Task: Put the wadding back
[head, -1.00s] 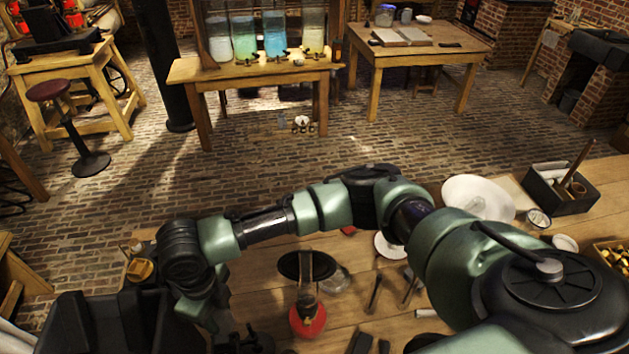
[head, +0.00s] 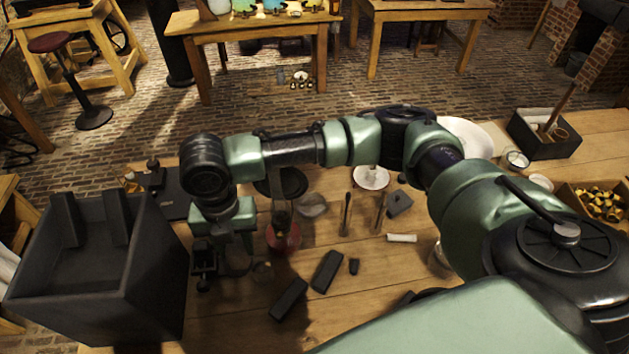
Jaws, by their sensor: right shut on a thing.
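My right gripper (head: 203,282) is low over the left part of the workbench (head: 240,325), between the dark open box and the red flask. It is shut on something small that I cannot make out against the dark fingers. I cannot identify the wadding for certain. A small white roll (head: 401,238) lies on the bench to the right, apart from the gripper. My left gripper is out of view.
The deep dark box (head: 150,285) stands at the left. The red flask (head: 284,240) is right of the gripper. Dark blocks (head: 327,271) lie in front. A black tray (head: 548,150) and a box of brass pieces (head: 600,203) stand at the right.

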